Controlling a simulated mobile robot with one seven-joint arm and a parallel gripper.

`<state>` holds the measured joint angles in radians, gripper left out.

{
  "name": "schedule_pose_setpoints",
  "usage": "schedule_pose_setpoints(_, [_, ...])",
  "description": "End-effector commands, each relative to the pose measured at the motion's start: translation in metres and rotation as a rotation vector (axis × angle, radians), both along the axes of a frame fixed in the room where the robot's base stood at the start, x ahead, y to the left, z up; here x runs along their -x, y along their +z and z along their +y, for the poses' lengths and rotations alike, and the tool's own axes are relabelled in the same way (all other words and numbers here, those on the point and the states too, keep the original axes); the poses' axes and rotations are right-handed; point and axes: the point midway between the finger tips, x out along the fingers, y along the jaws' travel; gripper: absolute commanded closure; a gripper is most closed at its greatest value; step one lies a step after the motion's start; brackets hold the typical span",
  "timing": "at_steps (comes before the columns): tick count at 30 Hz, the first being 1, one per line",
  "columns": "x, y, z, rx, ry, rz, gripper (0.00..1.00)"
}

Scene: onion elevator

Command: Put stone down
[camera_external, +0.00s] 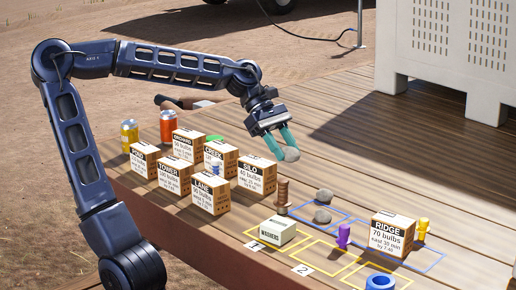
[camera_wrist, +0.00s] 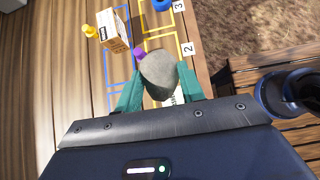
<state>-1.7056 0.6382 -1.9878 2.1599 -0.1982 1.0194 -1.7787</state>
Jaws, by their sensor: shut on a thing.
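My gripper (camera_external: 281,143) has teal fingers and is shut on a grey stone (camera_external: 291,154), held in the air above the wooden deck, behind the SILO box. In the wrist view the stone (camera_wrist: 159,75) sits between the two fingers and hides part of what lies below.
Several labelled boxes, such as the SILO box (camera_external: 257,174), stand on the left. The RIDGE box (camera_external: 392,233), purple figure (camera_external: 344,236), yellow figure (camera_external: 423,228), blue ring (camera_external: 380,282) and WASHERS box (camera_external: 279,231) stand around the outlined areas. Bare deck (camera_external: 390,150) lies behind.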

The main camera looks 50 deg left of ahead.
Motion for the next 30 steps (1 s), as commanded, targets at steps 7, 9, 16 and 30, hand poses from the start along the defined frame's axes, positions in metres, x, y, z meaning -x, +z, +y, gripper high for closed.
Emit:
schedule_pose_setpoints(7, [0.001, -0.053, -0.001, 0.002, -0.003, 0.003, 0.91])
schedule_pose_setpoints(9, [0.001, -0.069, -0.001, 0.002, -0.004, 0.002, 0.91])
schedule_pose_setpoints(16, [0.001, -0.117, -0.001, 0.003, -0.003, 0.003, 0.91])
schedule_pose_setpoints(30, [0.001, -0.161, -0.001, 0.002, -0.003, 0.001, 0.91])
